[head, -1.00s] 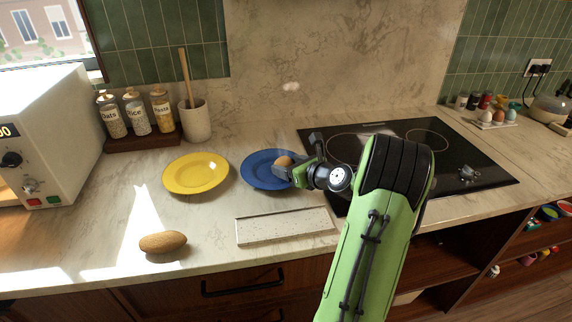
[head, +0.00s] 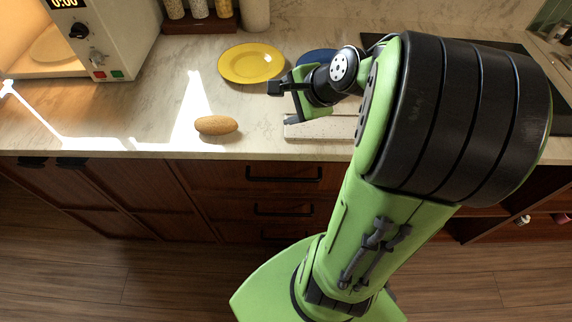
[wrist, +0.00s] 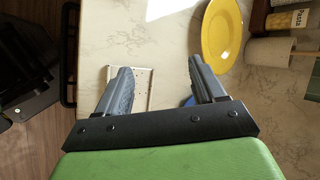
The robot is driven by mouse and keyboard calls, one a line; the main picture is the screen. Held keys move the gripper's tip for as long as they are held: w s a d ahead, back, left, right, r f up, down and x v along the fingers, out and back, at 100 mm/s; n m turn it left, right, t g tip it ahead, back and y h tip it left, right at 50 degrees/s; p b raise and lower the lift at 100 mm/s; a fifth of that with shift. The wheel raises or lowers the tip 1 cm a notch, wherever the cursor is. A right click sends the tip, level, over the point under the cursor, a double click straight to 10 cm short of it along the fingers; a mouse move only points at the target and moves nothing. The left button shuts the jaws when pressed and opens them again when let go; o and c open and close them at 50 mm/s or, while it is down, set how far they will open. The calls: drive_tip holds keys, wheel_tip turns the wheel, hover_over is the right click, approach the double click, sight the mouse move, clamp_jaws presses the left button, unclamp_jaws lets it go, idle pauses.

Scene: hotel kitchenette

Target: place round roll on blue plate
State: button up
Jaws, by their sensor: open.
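The blue plate (head: 316,57) shows only as a sliver behind my arm in the head view. A small blue patch also shows behind a finger in the wrist view (wrist: 188,101). The round roll is not visible in either current view; the rest of the plate is hidden. My gripper (head: 290,97) is open, above the counter near the white speckled tray (head: 300,130) and in front of the plates. In the wrist view nothing sits between the fingers (wrist: 158,68) except the tray and counter beyond them.
A yellow plate (head: 252,63) lies empty left of the blue one. An oblong brown roll (head: 216,125) lies near the counter's front edge. A white oven or microwave (head: 105,40) stands at left. Jars (head: 198,8) stand at the back. The counter between roll and oven is clear.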

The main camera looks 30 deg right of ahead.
drive_tip(key=s+a+r+n+g+h, duration=0.1)
drive_tip(key=s+a+n, duration=0.5)
drive_tip(key=s+n, duration=0.2)
drive_tip(key=s+a+r+n+g, duration=0.1)
drive_tip(key=s+a+r+n, duration=0.1)
drive_tip(key=s+a+n, duration=0.3)
drive_tip(key=s+n, duration=0.3)
drive_tip(key=n, duration=0.3)
drive_tip(key=shift+a+g+h, duration=0.3)
drive_tip(key=shift+a+h, duration=0.05)
drive_tip(key=shift+h, duration=0.05)
